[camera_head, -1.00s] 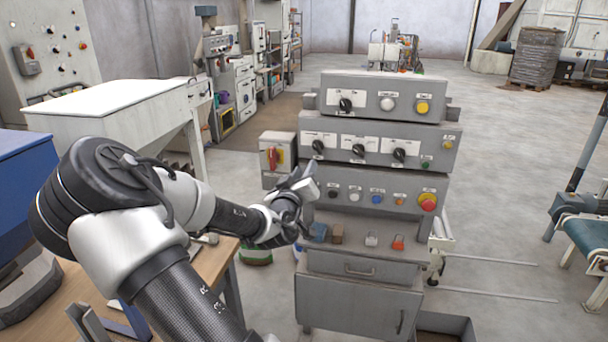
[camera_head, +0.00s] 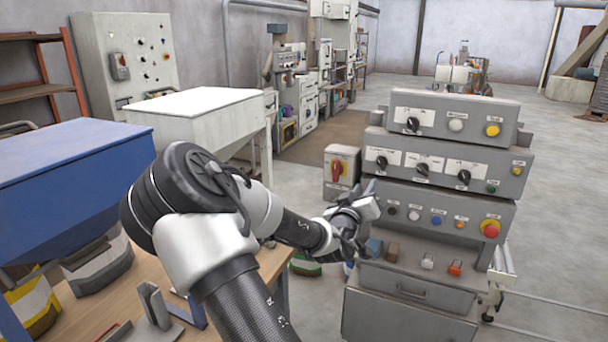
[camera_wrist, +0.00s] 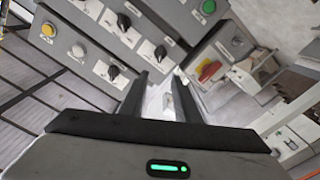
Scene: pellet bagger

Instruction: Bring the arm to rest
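My gripper (camera_head: 362,212) is held out in front of the grey control console (camera_head: 440,196), at the end of my bent arm. In the head view it is seen from behind and its fingers are hard to make out. In the wrist view the two dark fingers of my gripper (camera_wrist: 159,92) stand apart. Only a pale background surface shows between them, and I see nothing held. The console's knobs and a red-handled switch box (camera_wrist: 210,70) show beyond the fingers. I cannot tell the exact gap between the fingers and the console.
A wooden bench (camera_head: 100,285) lies below my arm, with a grey bracket (camera_head: 155,305) on it. A blue bin (camera_head: 70,165) and a white-topped hopper (camera_head: 195,104) stand at the left. The red-handled switch box also shows in the head view (camera_head: 341,172). Open floor lies behind the console.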

